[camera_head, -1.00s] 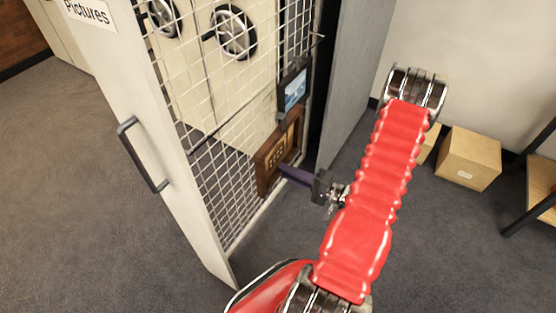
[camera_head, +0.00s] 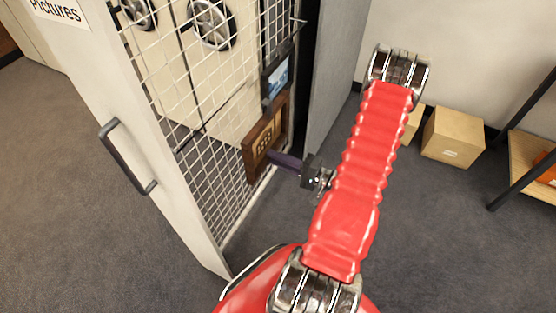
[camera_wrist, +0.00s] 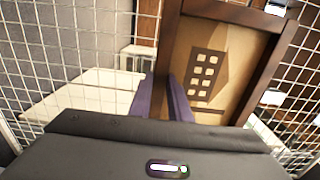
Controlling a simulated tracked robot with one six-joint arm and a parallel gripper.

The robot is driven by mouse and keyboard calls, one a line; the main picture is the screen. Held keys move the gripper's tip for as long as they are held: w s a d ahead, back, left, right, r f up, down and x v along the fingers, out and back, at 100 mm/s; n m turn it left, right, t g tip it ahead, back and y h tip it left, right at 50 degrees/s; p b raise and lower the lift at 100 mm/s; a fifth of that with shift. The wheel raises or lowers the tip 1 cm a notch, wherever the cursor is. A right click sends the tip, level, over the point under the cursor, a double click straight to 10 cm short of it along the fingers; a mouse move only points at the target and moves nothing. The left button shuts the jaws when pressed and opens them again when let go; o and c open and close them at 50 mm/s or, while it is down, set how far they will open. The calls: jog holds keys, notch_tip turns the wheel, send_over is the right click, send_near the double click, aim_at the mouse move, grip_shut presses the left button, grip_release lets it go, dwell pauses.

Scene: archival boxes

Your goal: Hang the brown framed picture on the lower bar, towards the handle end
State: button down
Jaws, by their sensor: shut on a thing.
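The brown framed picture (camera_head: 267,141) has a dark wood frame and a tan image with pale squares. It is upright in front of the white wire mesh rack (camera_head: 205,135), below a small dark-framed picture (camera_head: 277,77). In the wrist view, the picture (camera_wrist: 215,75) stands tilted beyond the fingers, with the mesh behind. A dark bar (camera_head: 215,121) runs across the mesh to the left of the picture. I cannot tell whether the frame touches the bar. The handle (camera_head: 127,157) is on the panel's left end.
A grey panel (camera_head: 333,75) stands close behind the rack's right end. Cardboard boxes (camera_head: 452,137) sit on the floor by the wall, and a shelf (camera_head: 530,165) stands at the right. The carpet left of the rack is clear.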

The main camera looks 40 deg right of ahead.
jog(key=x, duration=0.7)
jog(key=shift+w+a, duration=0.15)
jog(key=shift+w, duration=0.25)
dwell(0.6)
jog(key=shift+x, duration=1.8)
dwell(0.3)
